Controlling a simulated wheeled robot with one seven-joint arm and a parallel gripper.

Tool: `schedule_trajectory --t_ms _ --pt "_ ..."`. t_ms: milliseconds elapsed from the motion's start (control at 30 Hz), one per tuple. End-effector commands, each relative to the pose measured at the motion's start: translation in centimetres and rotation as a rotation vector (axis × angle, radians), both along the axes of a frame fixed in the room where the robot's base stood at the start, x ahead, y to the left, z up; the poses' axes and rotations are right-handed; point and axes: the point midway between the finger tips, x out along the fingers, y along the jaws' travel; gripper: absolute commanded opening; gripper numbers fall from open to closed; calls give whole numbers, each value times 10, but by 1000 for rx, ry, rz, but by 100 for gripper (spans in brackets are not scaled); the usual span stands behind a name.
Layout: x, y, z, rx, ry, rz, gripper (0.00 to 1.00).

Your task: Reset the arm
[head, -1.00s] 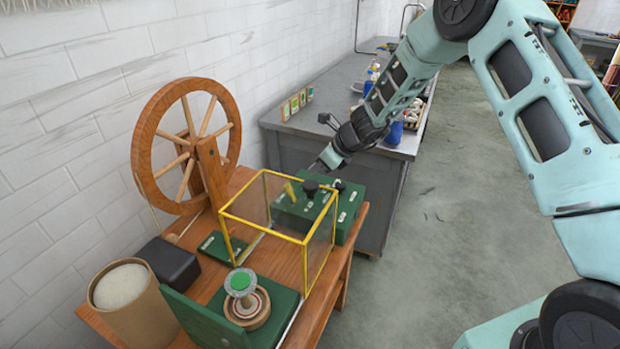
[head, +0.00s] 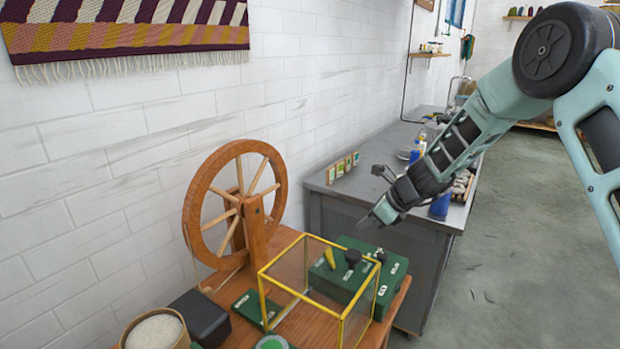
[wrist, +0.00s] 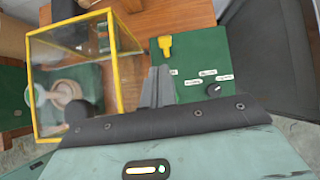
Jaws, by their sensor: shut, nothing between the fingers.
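My gripper (head: 366,220) is at the end of my teal arm, above the far right part of the wooden table. Its fingers are shut and hold nothing. In the wrist view the grey fingers (wrist: 157,88) stand together, in front of a green control box (wrist: 204,62) with a yellow lever and a black knob. In the head view the green box (head: 395,275) lies below the gripper, and the gripper looks apart from it. My arm reaches in from the right.
A yellow-framed clear case (head: 283,264) stands on the wooden table (head: 222,285) beside the green box. A wooden spinning wheel (head: 195,205) is behind it. A tub (head: 155,333) and black box (head: 203,316) stand at the front. A grey counter (head: 330,215) with bottles lies beyond.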

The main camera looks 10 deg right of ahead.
Motion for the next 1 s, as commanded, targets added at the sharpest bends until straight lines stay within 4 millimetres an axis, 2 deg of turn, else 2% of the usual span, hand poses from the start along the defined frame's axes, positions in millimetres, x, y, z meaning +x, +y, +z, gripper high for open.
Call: schedule_trajectory --t_ms 67,167,267,300,367,433,533,600,700,800,900,1000 --pt "-16 23 13 -33 -31 116 0" --pt "-55 62 35 -111 -97 365 0" --pt "-112 102 57 -210 -191 701 0" --pt "-137 115 65 -251 -235 843 0" --pt "-178 131 75 -313 -300 1063 0" --pt "-227 143 85 -385 -383 1334 0" --pt "-298 146 94 -489 -506 1743 0" --pt "-340 139 97 -554 -583 2010 0" --pt "-384 122 98 -630 -667 2333 0" --pt "-411 107 98 -678 -718 2563 0" --pt "-423 97 97 -704 -743 2694 0" --pt "-427 93 97 -713 -750 2741 0"
